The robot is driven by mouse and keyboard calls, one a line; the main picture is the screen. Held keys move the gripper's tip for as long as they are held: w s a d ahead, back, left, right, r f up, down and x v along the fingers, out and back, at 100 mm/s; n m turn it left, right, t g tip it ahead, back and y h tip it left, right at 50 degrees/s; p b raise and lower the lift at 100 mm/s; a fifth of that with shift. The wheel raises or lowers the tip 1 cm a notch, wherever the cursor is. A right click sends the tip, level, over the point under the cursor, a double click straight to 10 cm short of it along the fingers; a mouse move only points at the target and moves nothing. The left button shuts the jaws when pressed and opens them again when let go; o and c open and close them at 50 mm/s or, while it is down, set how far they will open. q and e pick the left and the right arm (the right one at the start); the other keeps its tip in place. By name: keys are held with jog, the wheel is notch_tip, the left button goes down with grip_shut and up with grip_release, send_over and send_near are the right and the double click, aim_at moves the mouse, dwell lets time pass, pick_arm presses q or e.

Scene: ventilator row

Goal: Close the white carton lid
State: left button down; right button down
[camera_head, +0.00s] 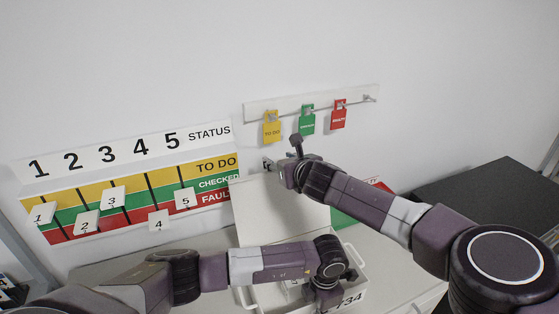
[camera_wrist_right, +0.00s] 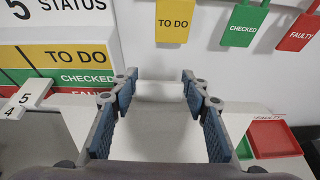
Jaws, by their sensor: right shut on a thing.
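The white carton (camera_head: 359,282) stands on the bench below the wall boards. Its lid (camera_head: 275,208) is open, standing up at the back. My right gripper (camera_head: 280,167) is at the lid's upper edge. In the right wrist view the lid (camera_wrist_right: 160,125) lies between the blue-padded fingers of this gripper (camera_wrist_right: 160,80), which is shut on it. My left gripper (camera_head: 325,292) is low at the carton's front right, over or against the carton. Its fingers are mostly hidden, so I cannot tell whether it is open. My left forearm hides much of the carton's opening.
A status board (camera_head: 130,180) with several numbered tags is on the wall at left. A rail (camera_head: 310,103) above holds yellow, green and red tags. Red (camera_wrist_right: 273,137) and green trays lie right of the lid. A dark surface (camera_head: 480,185) is at far right.

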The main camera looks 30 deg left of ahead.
jog(key=shift+s+d+f, duration=0.15)
jog(key=shift+d+f, duration=0.05)
jog(key=shift+d, duration=0.05)
jog(key=shift+s+d, duration=0.45)
jog(key=shift+d, duration=0.05)
jog(key=s+d+f, duration=0.2)
jog(key=s+d, duration=1)
jog(key=d, duration=0.2)
jog(key=shift+f, duration=0.15)
jog(key=shift+d, duration=0.1)
jog(key=c, duration=1.5)
grip_release()
jog(key=o, duration=0.4)
jog(key=shift+w, duration=0.2)
jog(key=shift+r, duration=0.2)
